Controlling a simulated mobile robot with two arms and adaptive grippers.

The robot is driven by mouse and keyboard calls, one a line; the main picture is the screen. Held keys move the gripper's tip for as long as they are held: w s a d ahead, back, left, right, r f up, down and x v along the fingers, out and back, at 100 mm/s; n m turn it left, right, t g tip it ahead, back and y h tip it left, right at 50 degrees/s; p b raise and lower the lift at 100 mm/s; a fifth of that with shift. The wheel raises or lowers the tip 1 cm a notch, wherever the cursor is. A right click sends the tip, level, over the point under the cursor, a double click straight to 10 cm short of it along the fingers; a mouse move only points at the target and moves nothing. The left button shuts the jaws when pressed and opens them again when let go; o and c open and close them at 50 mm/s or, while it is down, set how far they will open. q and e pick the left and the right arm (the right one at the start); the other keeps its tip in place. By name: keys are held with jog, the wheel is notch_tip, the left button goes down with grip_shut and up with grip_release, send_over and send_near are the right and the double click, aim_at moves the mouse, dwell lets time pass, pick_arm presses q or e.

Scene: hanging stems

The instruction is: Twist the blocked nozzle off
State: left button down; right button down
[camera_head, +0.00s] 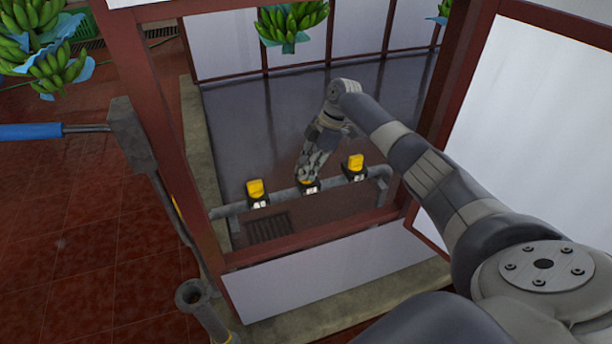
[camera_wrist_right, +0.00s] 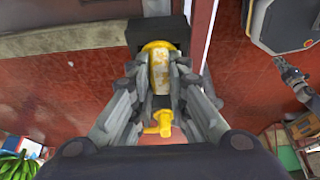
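A grey pipe (camera_head: 282,197) carries three yellow nozzles on black mounts. The left nozzle (camera_head: 255,188) and right nozzle (camera_head: 355,162) stand free. My right arm reaches over the low wall to the middle nozzle (camera_head: 309,185), and my right gripper (camera_head: 308,178) is down on it, mostly covering it. In the right wrist view this nozzle (camera_wrist_right: 160,68) is yellow with a pale, brown-stained face. The fingers of the right gripper (camera_wrist_right: 160,82) close in on both its sides and appear to touch it.
Red frame posts and a low white panel (camera_head: 315,270) border the opening around my right arm. Green banana bunches (camera_head: 290,22) hang at the back. A blue-handled rod (camera_head: 35,131) and a grey upright pipe (camera_head: 195,298) stand at left.

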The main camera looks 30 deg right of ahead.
jog(key=shift+s+f, duration=0.1)
jog(key=shift+f, duration=0.05)
jog(key=shift+m+p, duration=0.3)
jog(key=shift+p, duration=0.3)
jog(key=m+p, duration=0.1)
jog(key=p, duration=0.2)
jog(key=m+t+p, duration=0.1)
jog(key=m+p, duration=0.1)
jog(key=p, duration=0.1)
jog(key=shift+s+a+m+h, duration=0.1)
jog(key=shift+s+m+h, duration=0.1)
jog(key=shift+m+h, duration=0.15)
jog(key=shift+f+m+p, duration=0.15)
jog(key=shift+m+p, duration=0.2)
jog(key=shift+m+t+p, duration=0.3)
jog(key=shift+m+p, duration=0.1)
jog(key=shift+p, duration=0.45)
jog(key=m+p, duration=0.1)
jog(key=p, duration=0.1)
jog(key=m+t+h+p, duration=0.1)
jog(key=m+p, duration=0.1)
jog(key=p, duration=0.1)
jog(key=shift+s+h, duration=0.1)
jog(key=shift+h, duration=0.15)
jog(key=shift+m, duration=0.5)
